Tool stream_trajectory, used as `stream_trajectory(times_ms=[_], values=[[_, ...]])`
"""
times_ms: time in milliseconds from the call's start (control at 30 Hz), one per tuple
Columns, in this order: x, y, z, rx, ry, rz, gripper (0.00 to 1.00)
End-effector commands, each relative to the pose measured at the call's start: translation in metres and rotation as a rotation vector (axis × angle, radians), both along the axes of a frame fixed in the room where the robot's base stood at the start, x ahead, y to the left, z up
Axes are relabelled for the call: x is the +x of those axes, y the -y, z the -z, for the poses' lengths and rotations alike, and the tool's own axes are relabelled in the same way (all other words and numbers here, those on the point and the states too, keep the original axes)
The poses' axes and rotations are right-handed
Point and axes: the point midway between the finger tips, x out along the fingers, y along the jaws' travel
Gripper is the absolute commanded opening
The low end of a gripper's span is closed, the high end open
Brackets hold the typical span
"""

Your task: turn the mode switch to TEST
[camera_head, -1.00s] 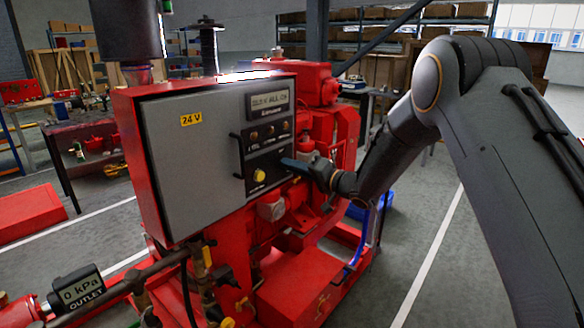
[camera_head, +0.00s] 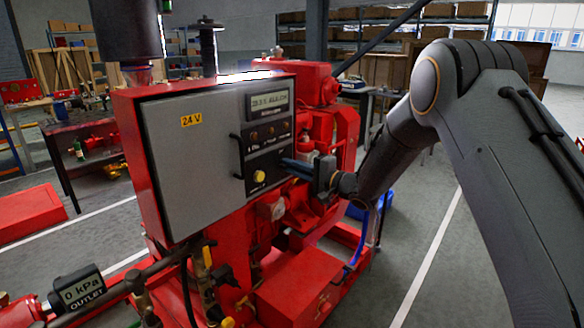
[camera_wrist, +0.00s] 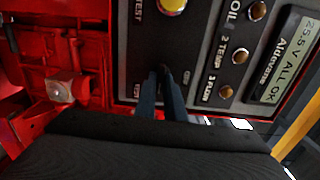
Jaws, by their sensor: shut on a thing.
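The control panel (camera_head: 268,150) is a dark plate on the grey cabinet door, with a display reading about 25.5 V ALL OK, several round lamps and a yellow button (camera_head: 259,176). My gripper (camera_head: 285,162) reaches the panel's right lower part from the right. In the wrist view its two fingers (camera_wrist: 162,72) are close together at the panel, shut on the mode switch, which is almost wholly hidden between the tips. Small labels stand around the tips, one reading TEST beside the yellow button (camera_wrist: 172,5). The switch's position cannot be made out.
The grey cabinet door (camera_head: 190,150) has a handle (camera_head: 237,156) left of the panel. Red engine parts (camera_head: 325,130) stand behind and below my gripper. A gauge reading 0 kPa (camera_head: 78,287) is at lower left. The floor at right is clear.

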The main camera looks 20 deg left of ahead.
Motion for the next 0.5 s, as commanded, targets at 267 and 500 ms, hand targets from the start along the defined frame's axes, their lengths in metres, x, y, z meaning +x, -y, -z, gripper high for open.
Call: stream_trajectory(times_ms=[267, 500], values=[[0.0007, 0.0006, 0.0, 0.002, -0.006, 0.002, 0.0], [0.0005, 0.0005, 0.0, 0.002, -0.005, 0.002, 0.28]])
